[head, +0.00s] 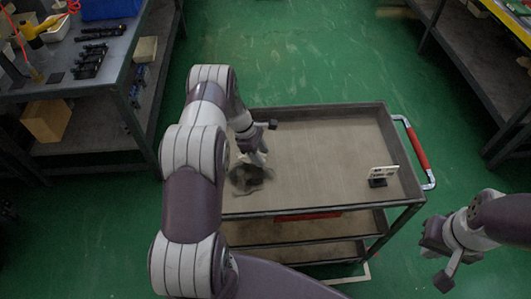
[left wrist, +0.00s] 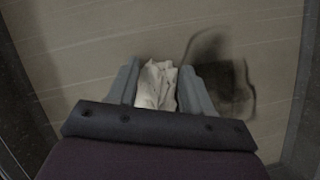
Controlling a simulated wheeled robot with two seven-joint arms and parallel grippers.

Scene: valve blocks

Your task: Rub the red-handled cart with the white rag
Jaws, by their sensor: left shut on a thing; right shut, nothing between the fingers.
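The red-handled cart (head: 310,145) stands in the middle of the head view, with its red handle (head: 417,148) on the right side. Its top tray carries a dark smudge (head: 240,180) near the left end, which also shows in the left wrist view (left wrist: 232,85). My left gripper (head: 258,158) is low over the tray beside the smudge. It is shut on the white rag (left wrist: 156,84), which is bunched between the fingers. Whether the rag touches the tray is unclear. My right gripper (head: 448,275) is shut and empty, off the cart's right front corner.
A small white-and-black item (head: 380,176) stands on the tray's right end. A workbench (head: 75,60) with black tools and a yellow tool is at the left. Shelving (head: 475,60) stands at the right. Green floor is clear behind the cart.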

